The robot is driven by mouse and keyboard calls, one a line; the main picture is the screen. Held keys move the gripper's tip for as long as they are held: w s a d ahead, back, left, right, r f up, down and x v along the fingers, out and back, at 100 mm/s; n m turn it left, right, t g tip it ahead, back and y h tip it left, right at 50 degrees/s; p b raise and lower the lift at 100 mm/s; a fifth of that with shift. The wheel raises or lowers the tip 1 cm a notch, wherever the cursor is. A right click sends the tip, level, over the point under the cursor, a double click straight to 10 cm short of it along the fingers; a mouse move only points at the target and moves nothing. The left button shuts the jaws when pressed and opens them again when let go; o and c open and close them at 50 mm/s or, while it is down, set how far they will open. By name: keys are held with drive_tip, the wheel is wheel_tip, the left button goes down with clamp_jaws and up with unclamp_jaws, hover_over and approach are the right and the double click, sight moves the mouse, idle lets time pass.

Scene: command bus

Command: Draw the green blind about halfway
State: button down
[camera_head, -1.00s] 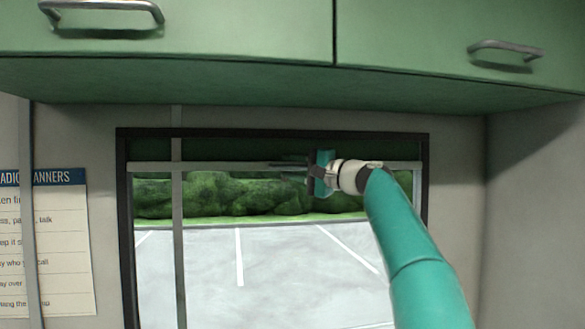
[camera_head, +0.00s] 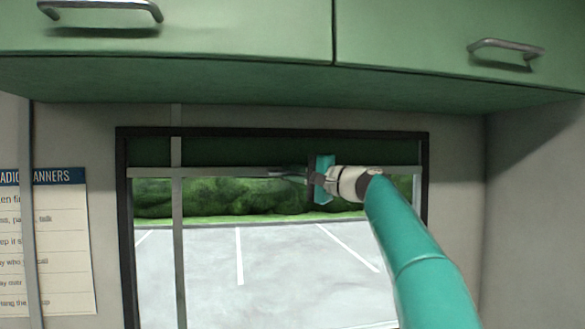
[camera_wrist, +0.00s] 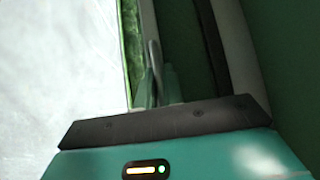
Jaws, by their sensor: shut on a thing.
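The green blind (camera_head: 230,151) hangs as a dark green strip across the top of the window, with a pale grey bar (camera_head: 215,172) along its lower edge. Only a small top part of the window is covered. In the wrist view the blind (camera_wrist: 188,45) shows as a dark green band beside the bright window, and the fingers (camera_wrist: 152,85) meet at the bar's edge.
Green overhead cabinets (camera_head: 200,80) with metal handles hang just above the window. A thin grey vertical post (camera_head: 178,240) stands in front of the window's left side. A paper notice (camera_head: 50,240) is on the left wall. The space below the bar is clear.

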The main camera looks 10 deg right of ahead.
wheel_tip(320, 180, down, 25)
drive_tip(key=shift+f, duration=0.1)
idle(0.5)
drive_tip(key=c, duration=1.5)
unclamp_jaws()
drive_tip(key=shift+c, duration=0.2)
drive_tip(key=v, duration=1.3)
drive_tip(key=shift+s+d, duration=0.25)
drive_tip(key=shift+d, duration=0.1)
